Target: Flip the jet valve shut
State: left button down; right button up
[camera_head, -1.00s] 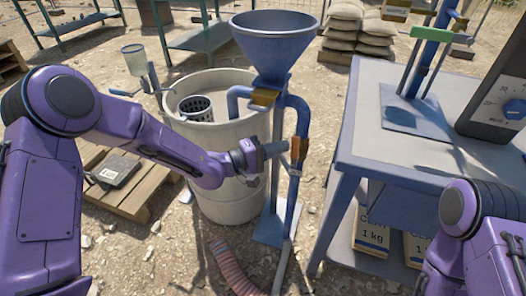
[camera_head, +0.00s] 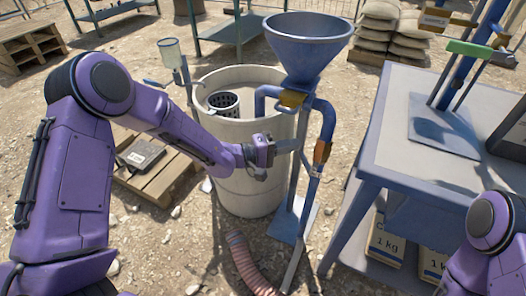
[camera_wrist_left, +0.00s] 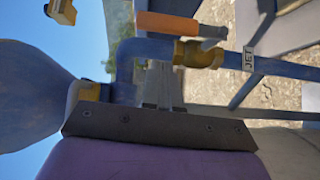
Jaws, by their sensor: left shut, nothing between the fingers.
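The jet valve (camera_wrist_left: 196,53) is brass, on a blue pipe with a "JET" label (camera_wrist_left: 249,59), in the left wrist view. Its orange lever (camera_wrist_left: 167,24) lies roughly along the pipe. In the head view the orange lever (camera_head: 322,152) shows on the upright pipe below the blue funnel (camera_head: 306,45). My left gripper (camera_head: 300,144) is shut and empty, just left of the valve in the head view. In the left wrist view its fingers (camera_wrist_left: 160,70) point at the pipe beside the valve. I cannot tell whether they touch it. My right gripper is out of view.
A pale tank (camera_head: 245,185) stands behind my left forearm, with a black basket (camera_head: 223,103) at its rim. A blue-framed table (camera_head: 400,150) stands to the right of the pipe. A ribbed hose (camera_head: 248,262) lies on the ground. A pallet (camera_head: 160,175) is at left.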

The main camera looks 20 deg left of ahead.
pick_arm(q)
jog(key=v, duration=1)
jog(key=shift+f, duration=0.2)
jog(key=s+a+f+n+t+y+p, duration=0.1)
jog(key=s+a+f+y+p, duration=0.3)
jog(key=a+f+y, duration=0.5)
jog(key=s+a+f+g+y+p, duration=0.1)
jog(key=s+f+g+y+p, duration=0.2)
jog(key=s, duration=1)
jog(key=s+a+f+m+g+y+p, duration=0.1)
jog(key=s+f+g+y+p, duration=0.2)
jog(key=s, duration=1)
notch_tip(320, 180, down, 3)
jog(key=g+y, duration=0.2)
jog(key=shift+s+r+g, duration=0.2)
jog(key=shift+r+g, duration=0.05)
jog(key=shift+g, duration=0.05)
